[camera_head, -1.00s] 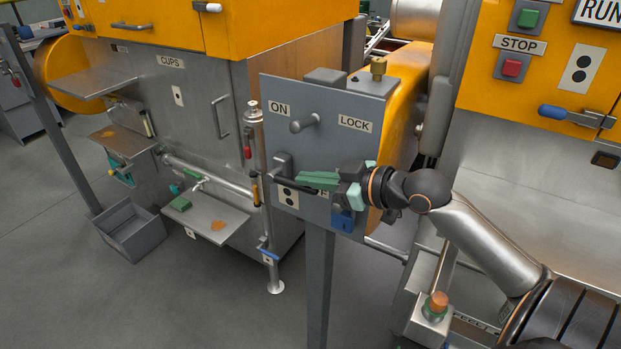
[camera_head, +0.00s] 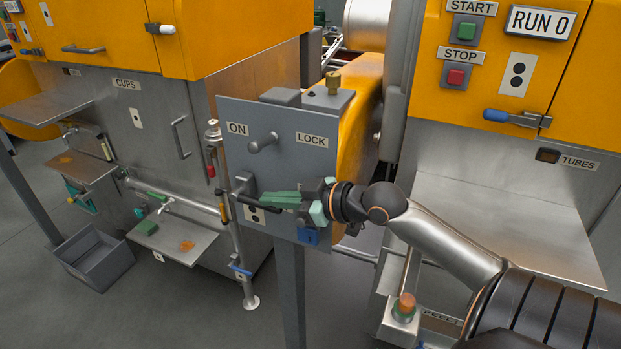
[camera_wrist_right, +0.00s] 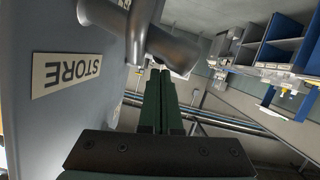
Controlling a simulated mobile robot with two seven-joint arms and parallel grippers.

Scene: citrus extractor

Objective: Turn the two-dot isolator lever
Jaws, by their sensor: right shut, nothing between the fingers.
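The grey isolator box (camera_head: 300,120) stands on a post in the middle of the head view, with ON and LOCK labels. A two-dot plate (camera_head: 254,215) is low on its front, partly covered by my arm. A dark lever (camera_head: 244,186) sits just above that plate. My right gripper (camera_head: 268,199) is shut and empty, its green fingers pointing left across the box front close to the lever. Whether they touch it cannot be told. In the right wrist view, a grey bar (camera_wrist_right: 172,50) lies just beyond the fingertips (camera_wrist_right: 160,75). My left gripper is out of view.
A short grey peg (camera_head: 263,143) sticks out above the lever. A blue padlock-like part (camera_head: 308,236) hangs below my gripper. An upside-down STORE label (camera_wrist_right: 66,73) shows in the right wrist view. Another two-dot plate (camera_head: 517,74) is on the orange panel at the right.

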